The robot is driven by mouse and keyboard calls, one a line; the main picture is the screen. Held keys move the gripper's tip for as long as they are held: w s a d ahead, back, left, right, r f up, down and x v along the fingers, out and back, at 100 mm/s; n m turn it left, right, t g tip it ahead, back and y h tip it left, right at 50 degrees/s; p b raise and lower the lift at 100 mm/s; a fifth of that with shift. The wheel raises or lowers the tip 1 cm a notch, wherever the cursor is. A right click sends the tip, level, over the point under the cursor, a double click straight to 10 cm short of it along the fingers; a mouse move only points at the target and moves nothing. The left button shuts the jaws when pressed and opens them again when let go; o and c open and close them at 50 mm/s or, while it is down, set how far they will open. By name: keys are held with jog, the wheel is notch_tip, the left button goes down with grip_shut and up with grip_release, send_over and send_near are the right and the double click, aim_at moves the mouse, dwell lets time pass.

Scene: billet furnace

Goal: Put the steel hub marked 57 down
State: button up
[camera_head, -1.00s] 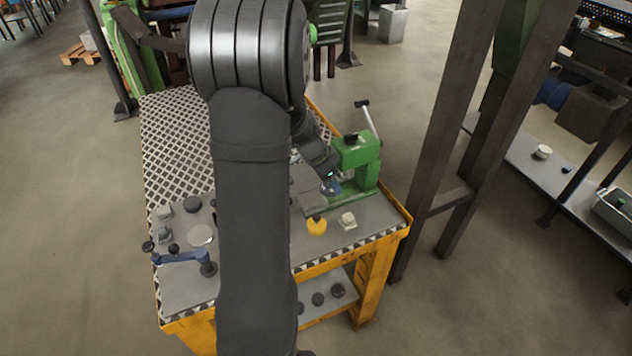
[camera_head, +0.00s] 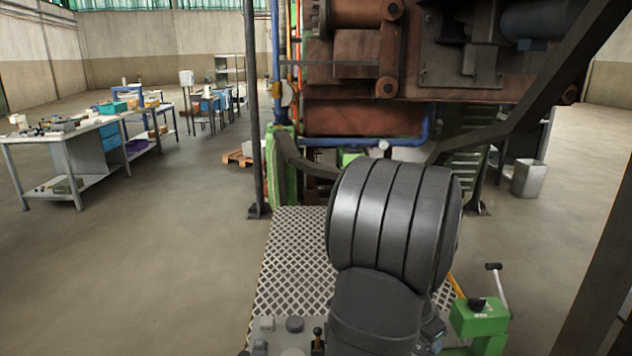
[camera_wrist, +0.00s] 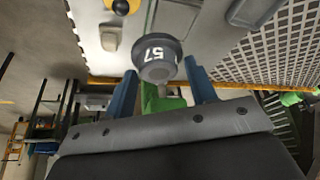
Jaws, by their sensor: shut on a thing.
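The steel hub marked 57 (camera_wrist: 157,62) is a grey round piece with a white number on its side. It shows in the wrist view at the tips of the two blue fingers of my gripper (camera_wrist: 160,68), one finger on each side. My gripper is shut on it. The grey table top (camera_wrist: 200,25) shows behind the hub; I cannot tell whether the hub touches it. In the head view my own arm hides the hub and most of the gripper.
A green hand-lever device (camera_head: 480,318) stands right of my arm in the head view. A diamond-pattern plate (camera_head: 290,260) covers the table's far part. Small dark and grey pieces (camera_head: 295,324) sit at its near edge. A yellow-and-black piece (camera_wrist: 122,6) lies on the table in the wrist view.

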jog(key=w+a+f+n+t+y, duration=0.1)
jog(key=w+a+n, duration=0.25)
jog(key=a, duration=0.35)
jog(key=w+a+n+t+y, duration=0.1)
jog(key=w+a+n+y, duration=0.1)
jog(key=a+n, duration=0.35)
jog(key=w+a+f+n+y, duration=0.1)
jog(key=w+a+n, duration=0.2)
jog(key=a, duration=0.5)
jog(key=w+d+m+g+h, duration=0.1)
jog(key=w+d+m+h, duration=0.1)
jog(key=w+d+m, duration=0.45)
jog(key=w+d+m+h, duration=0.15)
jog(key=w+d, duration=0.25)
jog(key=d, duration=0.6)
jog(key=shift+m, duration=0.3)
notch_tip(320, 180, down, 9)
jog(key=shift+s+d+f, duration=0.1)
jog(key=shift+d+f, duration=0.05)
jog(key=shift+f, duration=0.15)
jog(key=shift+f, duration=0.1)
